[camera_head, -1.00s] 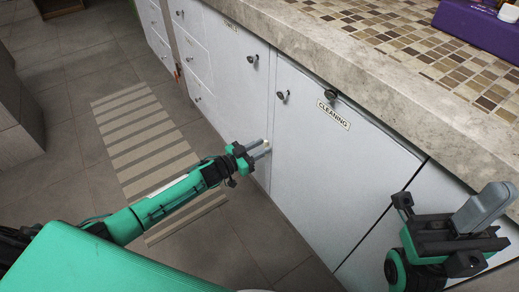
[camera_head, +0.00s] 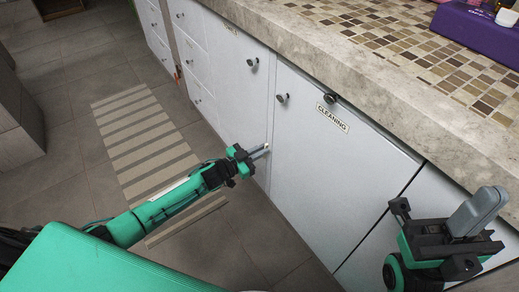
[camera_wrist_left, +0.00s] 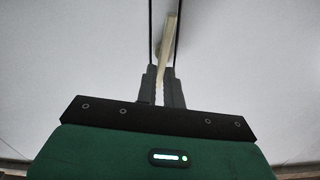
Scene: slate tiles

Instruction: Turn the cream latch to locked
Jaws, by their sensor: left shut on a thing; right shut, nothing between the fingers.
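The cream latch (camera_wrist_left: 167,45) is a slim bar in the left wrist view, running up from between my left fingers against the pale cabinet front. My left gripper (camera_wrist_left: 164,75) is shut on it. In the camera_head view my left gripper (camera_head: 261,151) is low at the gap between two cabinet doors. The latch is mostly hidden there by the fingers, so its angle is hard to tell. My right gripper (camera_head: 482,208) is shut and empty, in front of the cabinets at the right, away from the latch.
The door labelled CLEANING (camera_head: 325,165) has a dark knob (camera_head: 282,98). A stone counter (camera_head: 400,101) with a mosaic tile top overhangs the doors. A purple box (camera_head: 485,28) stands on it. The tiled floor left of the cabinets has a striped mat (camera_head: 140,133) and is otherwise clear.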

